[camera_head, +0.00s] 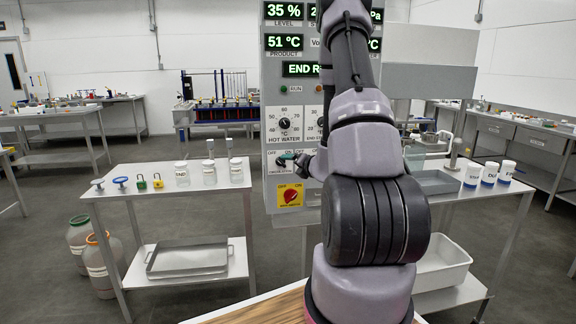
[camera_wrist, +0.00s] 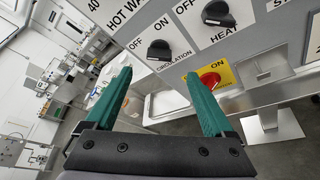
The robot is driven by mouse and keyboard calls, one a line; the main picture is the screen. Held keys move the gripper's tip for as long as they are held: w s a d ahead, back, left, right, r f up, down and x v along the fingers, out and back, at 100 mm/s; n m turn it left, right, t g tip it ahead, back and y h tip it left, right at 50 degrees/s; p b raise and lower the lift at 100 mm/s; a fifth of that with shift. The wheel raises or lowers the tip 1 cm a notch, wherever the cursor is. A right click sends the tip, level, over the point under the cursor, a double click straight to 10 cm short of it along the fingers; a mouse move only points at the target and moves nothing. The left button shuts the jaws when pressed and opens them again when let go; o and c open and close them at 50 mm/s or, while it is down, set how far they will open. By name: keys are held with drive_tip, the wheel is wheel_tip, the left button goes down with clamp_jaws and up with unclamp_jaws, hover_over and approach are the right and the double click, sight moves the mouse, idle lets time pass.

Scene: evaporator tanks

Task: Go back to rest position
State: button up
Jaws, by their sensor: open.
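My gripper (camera_wrist: 158,82) is open in the wrist view, its two green fingers apart with nothing between them. It faces the control panel (camera_wrist: 180,25). The black CIRCULATION knob (camera_wrist: 159,50) shows just beyond the gap between the fingertips, and the HEAT knob (camera_wrist: 217,14) is to its upper right. A red switch on a yellow plate (camera_wrist: 211,80) is beyond the right finger. I cannot tell whether a finger touches the panel. In the head view my arm covers part of the panel (camera_head: 273,78) and hides most of the gripper.
A left table (camera_head: 140,172) holds labelled jars (camera_head: 209,172), padlocks and valve handles, with a metal tray (camera_head: 188,258) on its lower shelf. White bottles (camera_head: 489,174) stand on the right. A white basin (camera_head: 440,262) sits below. Floor between left table and panel is clear.

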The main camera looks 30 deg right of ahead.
drive_tip(key=shift+v, duration=0.85)
drive_tip(key=s+a+r+n+g+y, duration=0.1)
drive_tip(key=a+r+n+g+y, duration=0.1)
drive_tip(key=a+r+n+y, duration=0.9)
drive_tip(key=s+a+r+n+g, duration=0.3)
drive_tip(key=s+a+r+n, duration=0.15)
drive_tip(key=a+n, duration=0.2)
drive_tip(key=s+a+r+n+g, duration=0.3)
drive_tip(key=s+a+n, duration=0.2)
drive_tip(key=a, duration=0.2)
drive_tip(key=s+a+r+n+g+h, duration=0.2)
drive_tip(key=s+n+g+h, duration=0.1)
drive_tip(key=s+n, duration=0.6)
drive_tip(key=s+d+r+n+t+h, duration=0.3)
drive_tip(key=s+d+r+n+h, duration=0.1)
drive_tip(key=n, duration=0.5)
drive_tip(key=shift+s+d+r+h, duration=0.35)
drive_tip(key=shift+s+d+h, duration=0.75)
drive_tip(key=shift+d, duration=0.65)
